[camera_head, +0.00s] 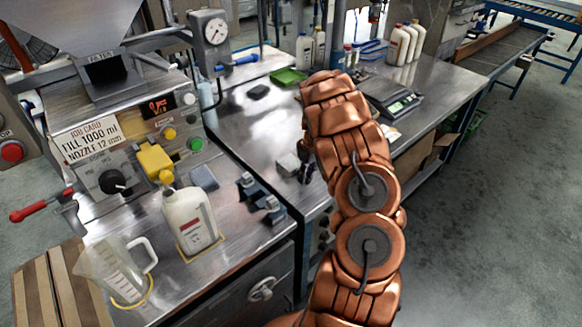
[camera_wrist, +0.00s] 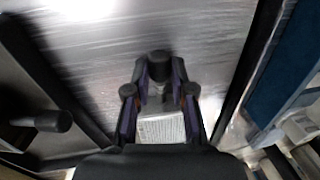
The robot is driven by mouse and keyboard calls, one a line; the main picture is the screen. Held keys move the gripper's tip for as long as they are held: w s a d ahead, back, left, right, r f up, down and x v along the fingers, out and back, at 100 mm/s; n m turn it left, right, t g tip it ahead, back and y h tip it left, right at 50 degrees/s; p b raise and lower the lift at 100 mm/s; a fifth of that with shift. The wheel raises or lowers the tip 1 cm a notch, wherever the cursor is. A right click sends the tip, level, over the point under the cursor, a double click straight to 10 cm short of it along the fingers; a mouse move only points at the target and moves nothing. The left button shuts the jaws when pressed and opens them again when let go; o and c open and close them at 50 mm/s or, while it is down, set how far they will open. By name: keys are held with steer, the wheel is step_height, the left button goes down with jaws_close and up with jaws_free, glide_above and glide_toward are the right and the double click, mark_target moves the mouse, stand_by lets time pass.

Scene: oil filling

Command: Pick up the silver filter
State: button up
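The silver filter seems to be the small grey block (camera_head: 288,165) on the metal bench in the head view, just left of my gripper (camera_head: 306,172). My gripper is small and partly hidden by my arm there. In the wrist view, my gripper (camera_wrist: 160,88) points at the bench with its fingers apart. A pale silver piece with fine lines (camera_wrist: 162,128) shows between the fingers, and a dark round knob (camera_wrist: 158,65) shows between the tips. Whether the fingers touch either is unclear.
Left of the bench stands a filling machine (camera_head: 125,130) with a white jug (camera_head: 188,218) and a clear measuring jug (camera_head: 112,270). Dark clamp-like fittings (camera_head: 258,195) lie nearby. A green tray (camera_head: 289,77), a scale (camera_head: 392,98) and white bottles (camera_head: 404,43) are farther back.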

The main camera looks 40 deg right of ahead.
jaws_close()
steer(key=shift+w+r+b, duration=0.1)
steer(key=shift+r+b, duration=1)
steer(key=shift+r, duration=0.55)
steer(key=shift+s+a+r, duration=0.15)
steer(key=shift+s, duration=0.1)
steer(key=s+a+b, duration=0.2)
steer(key=s+a, duration=0.2)
steer(key=s, duration=0.2)
steer(key=s+a+r+b, duration=0.1)
steer(key=s+a+b, duration=0.2)
steer(key=s, duration=0.4)
steer(key=shift+a+r, duration=0.2)
steer(key=shift+a, duration=0.55)
